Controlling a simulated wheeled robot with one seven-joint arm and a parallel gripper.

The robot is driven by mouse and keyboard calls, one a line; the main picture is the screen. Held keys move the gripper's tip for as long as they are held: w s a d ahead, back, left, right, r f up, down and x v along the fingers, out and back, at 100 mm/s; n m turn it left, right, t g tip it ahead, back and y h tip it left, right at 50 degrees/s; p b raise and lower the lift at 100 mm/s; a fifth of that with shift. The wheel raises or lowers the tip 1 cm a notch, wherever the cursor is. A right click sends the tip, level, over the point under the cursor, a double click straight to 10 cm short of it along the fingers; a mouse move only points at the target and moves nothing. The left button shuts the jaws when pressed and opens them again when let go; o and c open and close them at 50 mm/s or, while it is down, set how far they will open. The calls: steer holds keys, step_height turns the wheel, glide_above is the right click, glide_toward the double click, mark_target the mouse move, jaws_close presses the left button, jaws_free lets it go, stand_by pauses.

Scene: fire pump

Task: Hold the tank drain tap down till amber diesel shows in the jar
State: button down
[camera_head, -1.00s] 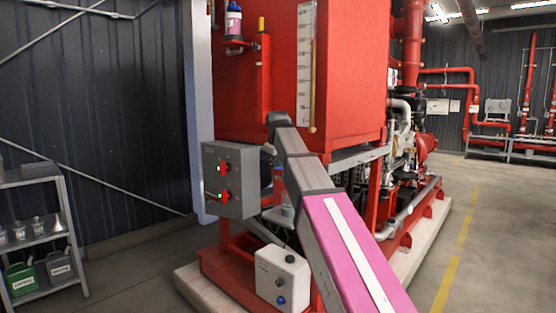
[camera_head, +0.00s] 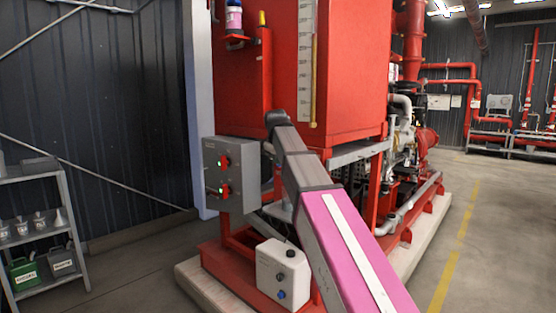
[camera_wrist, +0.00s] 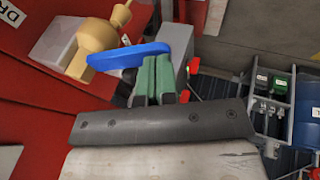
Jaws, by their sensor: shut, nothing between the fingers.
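In the wrist view the brass tap (camera_wrist: 97,38) stands at the upper left against red metal, with its blue lever (camera_wrist: 128,55) reaching to the right. My gripper (camera_wrist: 158,62) has green fingers, shut and empty, at the lever's free end. The fingers overlap the lever's edge in the picture; I cannot tell whether they touch it. A pale block (camera_wrist: 53,42) lies beside the tap; I cannot tell if it is the jar. No amber liquid shows. In the head view my own arm hides the tap and my gripper below the red tank (camera_head: 345,100).
A grey control box (camera_head: 230,175) with red knobs stands left of my arm. A white box (camera_head: 283,272) sits low on the red base frame. A shelf with cans (camera_head: 60,262) is at the far left. The floor at right is clear.

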steer(key=shift+r, duration=0.8)
